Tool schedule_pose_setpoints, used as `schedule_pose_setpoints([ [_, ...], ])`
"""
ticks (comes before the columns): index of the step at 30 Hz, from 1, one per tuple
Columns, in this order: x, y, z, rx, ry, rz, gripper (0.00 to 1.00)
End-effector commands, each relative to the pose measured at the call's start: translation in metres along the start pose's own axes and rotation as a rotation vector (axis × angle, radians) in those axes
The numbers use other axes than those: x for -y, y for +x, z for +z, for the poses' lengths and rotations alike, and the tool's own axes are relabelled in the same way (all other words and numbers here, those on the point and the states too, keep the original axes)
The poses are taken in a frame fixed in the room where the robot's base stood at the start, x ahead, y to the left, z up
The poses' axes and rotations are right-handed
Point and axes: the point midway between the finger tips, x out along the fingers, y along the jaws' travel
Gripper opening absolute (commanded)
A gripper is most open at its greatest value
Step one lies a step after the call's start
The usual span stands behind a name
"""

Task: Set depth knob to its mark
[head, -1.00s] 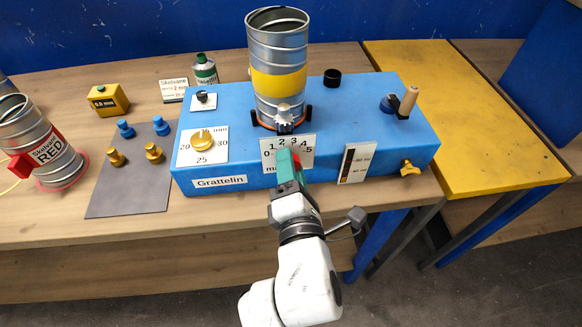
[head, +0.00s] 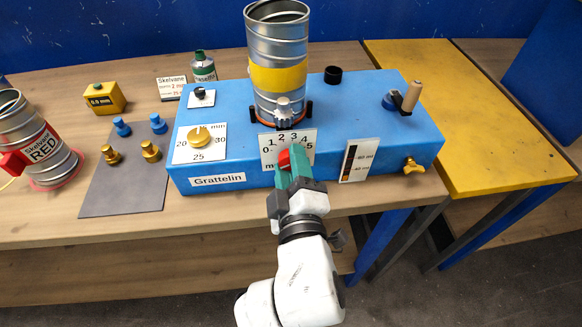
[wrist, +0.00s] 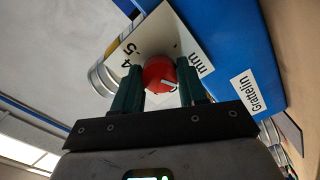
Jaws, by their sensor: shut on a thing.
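The depth knob (wrist: 160,74) is red and sits in front of a white dial plate (wrist: 148,35) with numbers and "mm". In the head view the red knob (head: 285,158) shows just beyond my fingertips, and the plate (head: 308,138) reads 0 to 5. My gripper (wrist: 160,92) has green fingers on both sides of the knob and is shut on it. In the head view my gripper (head: 291,168) reaches the front face of the blue machine (head: 350,118). The fingers and knob hide part of the dial, and I cannot tell where the knob points.
A steel duct with a yellow band (head: 278,75) stands on the machine. A brass knob on a 20–30 dial (head: 200,136) is at left, a crank (head: 407,96) and a yellow wing knob (head: 413,166) at right. A grey mat (head: 125,185) holds several small knobs.

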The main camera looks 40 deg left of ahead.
Motion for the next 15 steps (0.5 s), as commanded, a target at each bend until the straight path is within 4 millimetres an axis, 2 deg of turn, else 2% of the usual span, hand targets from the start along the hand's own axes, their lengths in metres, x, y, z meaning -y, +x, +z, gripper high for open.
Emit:
schedule_pose_setpoints([
  [15, 0.0032, 0.0, 0.0032, 0.006, 0.492, -0.001, 0.11],
])
